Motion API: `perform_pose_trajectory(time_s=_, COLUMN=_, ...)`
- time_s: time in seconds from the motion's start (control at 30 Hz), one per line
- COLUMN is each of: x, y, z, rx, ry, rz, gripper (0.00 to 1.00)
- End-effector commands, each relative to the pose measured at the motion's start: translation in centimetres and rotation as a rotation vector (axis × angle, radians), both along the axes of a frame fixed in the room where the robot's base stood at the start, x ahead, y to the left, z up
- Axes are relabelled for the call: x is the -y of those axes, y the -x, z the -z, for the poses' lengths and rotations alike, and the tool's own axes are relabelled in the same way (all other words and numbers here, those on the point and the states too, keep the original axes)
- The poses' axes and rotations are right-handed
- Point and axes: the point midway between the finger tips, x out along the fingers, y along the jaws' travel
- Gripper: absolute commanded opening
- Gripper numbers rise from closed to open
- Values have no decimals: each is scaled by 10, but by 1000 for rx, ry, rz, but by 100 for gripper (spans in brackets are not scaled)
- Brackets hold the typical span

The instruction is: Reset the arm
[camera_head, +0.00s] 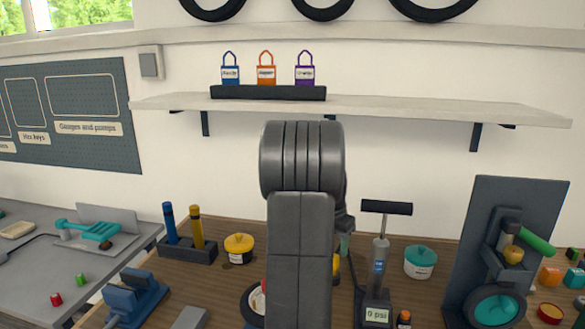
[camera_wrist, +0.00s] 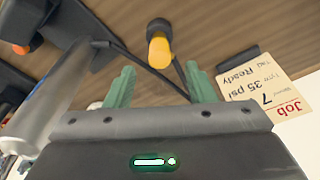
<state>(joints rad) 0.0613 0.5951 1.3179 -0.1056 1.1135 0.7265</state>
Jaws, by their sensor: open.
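My gripper (camera_wrist: 161,88) shows in the wrist view with its two green fingers spread apart. It is open, and nothing is held between the fingers. Beyond the fingers, a yellow-ended part (camera_wrist: 160,52) with a dark tip sits near the wooden bench (camera_wrist: 205,30). In the head view my grey arm stands upright in the middle, in front of the bench and shelf. It hides most of the gripper and part of the bench behind it.
A job card (camera_wrist: 268,97) reading 35 psi lies right of the gripper. A pump (camera_head: 378,255) with gauge, a teal-lidded tub (camera_head: 420,262) and a dark upright stand (camera_head: 510,240) are right of my arm. A yellow tub (camera_head: 239,248) and blue vise (camera_head: 135,297) are left. A shelf (camera_head: 430,106) spans behind.

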Motion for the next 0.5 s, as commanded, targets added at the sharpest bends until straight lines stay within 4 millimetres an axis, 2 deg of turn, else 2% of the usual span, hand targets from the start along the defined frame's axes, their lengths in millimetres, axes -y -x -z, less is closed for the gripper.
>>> perform_pose_trajectory(time_s=0.1, x=-3, y=2, z=-25, rx=5, ry=1, rz=-1, gripper=50)
perform_pose_trajectory(time_s=0.37, x=-8, y=8, z=-75, rx=3, ry=0, rz=-1, gripper=50)
perform_pose_trajectory(time_s=0.4, x=-6, y=7, z=-59, rx=-6, ry=0, rz=0, gripper=50)
perform_pose_trajectory(time_s=0.5, x=-4, y=5, z=-38, rx=-6, ry=0, rz=1, gripper=50)
